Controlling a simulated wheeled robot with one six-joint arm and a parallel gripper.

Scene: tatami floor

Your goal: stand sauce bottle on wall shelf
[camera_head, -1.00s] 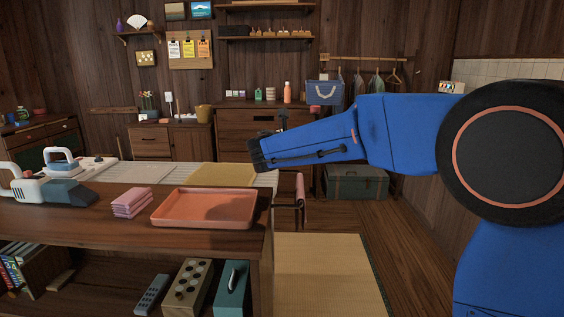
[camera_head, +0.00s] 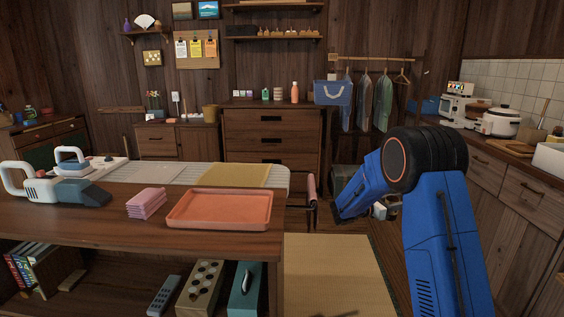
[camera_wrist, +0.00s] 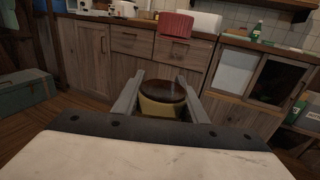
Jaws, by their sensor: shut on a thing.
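In the wrist view my gripper (camera_wrist: 160,79) is shut on what looks like the sauce bottle (camera_wrist: 163,93), with a dark brown round end and a yellowish band. Its lower part is hidden by the gripper's body. In the head view my arm is folded low at the right, and my gripper (camera_head: 386,209) is mostly hidden behind it. On the back wall are a lower wall shelf (camera_head: 275,39) bearing several small items, an upper shelf (camera_head: 272,5), and a small shelf (camera_head: 146,32) at the left with a fan and vase. My gripper is well away from all of them.
A drawer chest (camera_head: 270,133) with small bottles stands below the wall shelves. A table (camera_head: 150,233) with an orange tray (camera_head: 220,226) fills the left front. A clothes rack (camera_head: 377,57) stands right of the chest. A kitchen counter (camera_head: 500,178) lines the right. Tatami (camera_head: 325,270) is clear.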

